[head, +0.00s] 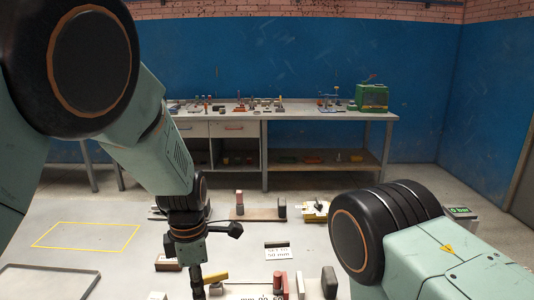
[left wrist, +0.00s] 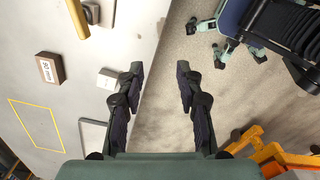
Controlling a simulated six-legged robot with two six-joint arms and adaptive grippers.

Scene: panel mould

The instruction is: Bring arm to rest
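My left arm (head: 165,150) comes in from the left in the head view and bends down, its wrist (head: 187,240) over the left part of the grey table (head: 120,205). In the left wrist view my left gripper (left wrist: 158,80) is open, with its two dark fingers apart. Nothing is held between them; the table edge and bare floor show behind. My right arm (head: 440,260) fills the lower right of the head view, with a black joint facing the table. Its gripper is out of view.
Near my left wrist are a brown block (head: 168,263), a yellow-topped piece (head: 215,277) and a tray (head: 45,270). A sign (head: 277,251), a red block (head: 281,281) and a dark block (head: 329,283) stand mid-table. The yellow-outlined area (head: 88,236) is clear. A chair (left wrist: 270,25) stands beyond the table edge.

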